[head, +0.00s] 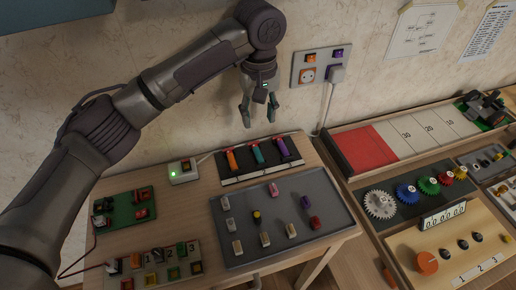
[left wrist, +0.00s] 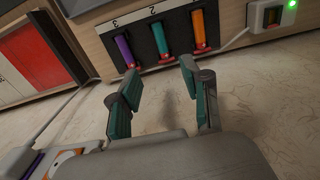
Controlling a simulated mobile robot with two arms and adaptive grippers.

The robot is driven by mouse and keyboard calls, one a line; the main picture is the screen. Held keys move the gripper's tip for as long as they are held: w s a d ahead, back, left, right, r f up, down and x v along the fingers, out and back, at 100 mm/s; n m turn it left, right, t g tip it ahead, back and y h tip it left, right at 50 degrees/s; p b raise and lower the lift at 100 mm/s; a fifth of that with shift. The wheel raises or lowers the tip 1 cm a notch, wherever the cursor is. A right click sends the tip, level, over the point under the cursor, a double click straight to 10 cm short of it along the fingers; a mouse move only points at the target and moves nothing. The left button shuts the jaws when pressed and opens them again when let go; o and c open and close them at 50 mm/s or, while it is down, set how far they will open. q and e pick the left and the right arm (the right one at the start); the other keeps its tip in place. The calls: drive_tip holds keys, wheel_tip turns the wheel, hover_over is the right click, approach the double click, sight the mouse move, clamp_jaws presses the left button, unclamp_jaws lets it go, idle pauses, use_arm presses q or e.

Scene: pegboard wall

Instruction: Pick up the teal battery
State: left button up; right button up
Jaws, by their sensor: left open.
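The teal battery (head: 257,153) sits in the middle slot of a black three-slot holder (head: 232,176), between an orange battery (head: 231,160) on the left and a purple battery (head: 281,147) on the right. In the left wrist view the teal battery (left wrist: 160,38) is also between the other two. My left gripper (head: 258,113) is open and empty, above and behind the holder, apart from the batteries. Its two fingers (left wrist: 158,88) show with teal pads in the left wrist view. My right gripper is not in view.
A grey tray (head: 337,235) with several small blocks lies in front of the holder. A charger box with a green light (head: 183,171) stands left of it, its cable running behind the holder. A wall socket panel (head: 322,64) is to the right of my gripper.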

use_arm(q)
hover_over(258, 152)
drive_tip(key=f, duration=0.6)
drive_tip(key=shift+w+f, duration=0.2)
drive_tip(key=shift+f, duration=0.05)
drive_tip(key=shift+s+f, duration=0.2)
drive_tip(key=shift+f, duration=2.45)
clamp_jaws()
